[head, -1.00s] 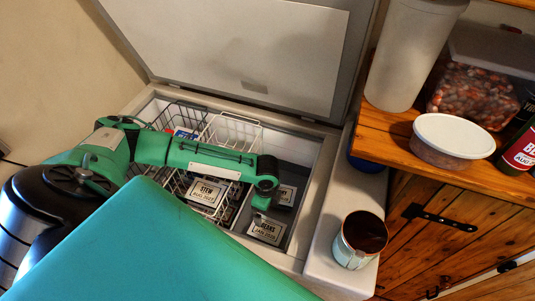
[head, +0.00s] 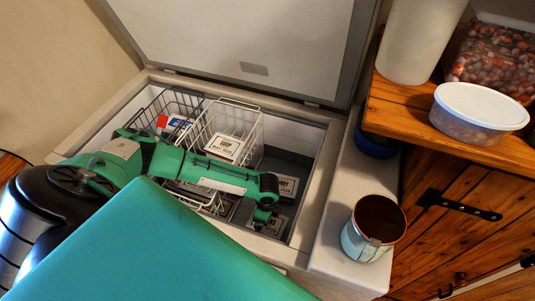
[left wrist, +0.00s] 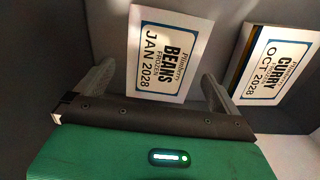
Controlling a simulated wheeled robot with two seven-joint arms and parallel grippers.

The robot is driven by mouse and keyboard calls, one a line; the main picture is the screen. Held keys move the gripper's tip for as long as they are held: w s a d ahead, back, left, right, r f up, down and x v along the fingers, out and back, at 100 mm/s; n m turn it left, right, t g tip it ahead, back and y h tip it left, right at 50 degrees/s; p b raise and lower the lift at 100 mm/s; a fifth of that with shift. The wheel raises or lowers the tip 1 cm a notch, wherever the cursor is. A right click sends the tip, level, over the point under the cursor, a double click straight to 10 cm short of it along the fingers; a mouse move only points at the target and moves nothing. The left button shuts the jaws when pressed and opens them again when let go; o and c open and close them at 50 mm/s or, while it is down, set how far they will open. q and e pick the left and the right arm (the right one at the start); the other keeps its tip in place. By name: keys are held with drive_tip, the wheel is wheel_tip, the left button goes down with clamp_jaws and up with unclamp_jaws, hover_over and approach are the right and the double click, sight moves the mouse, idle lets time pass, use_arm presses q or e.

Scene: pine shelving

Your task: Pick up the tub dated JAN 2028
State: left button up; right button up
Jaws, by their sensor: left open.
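The tub dated JAN 2028 is a white tub labelled BEANS (left wrist: 165,55), which shows in the left wrist view between my left gripper's fingers. In the head view it lies low in the open chest freezer (head: 312,190), at its front right, partly hidden by my left arm (head: 275,226). My left gripper (left wrist: 158,76) is open, with one finger on each side of the tub. I cannot tell whether the fingers touch it. A CURRY tub dated OCT 2028 (left wrist: 275,68) lies to its right in the wrist view. My right gripper is not in view.
Wire baskets stand in the freezer left of the gripper; the white one (head: 235,103) holds a SOUP tub (head: 226,147). The freezer walls are close around the gripper. A tin (head: 361,245) stands on the right ledge, beside a wooden shelf with a lidded tub (head: 480,112).

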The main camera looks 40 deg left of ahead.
use_arm(q)
drive_tip(key=shift+w+f+p, duration=0.2)
drive_tip(key=shift+f+p, duration=0.15)
drive_tip(key=shift+f, duration=2.75)
drive_tip(key=c, duration=1)
drive_tip(key=shift+c, duration=0.7)
drive_tip(key=shift+r, duration=0.1)
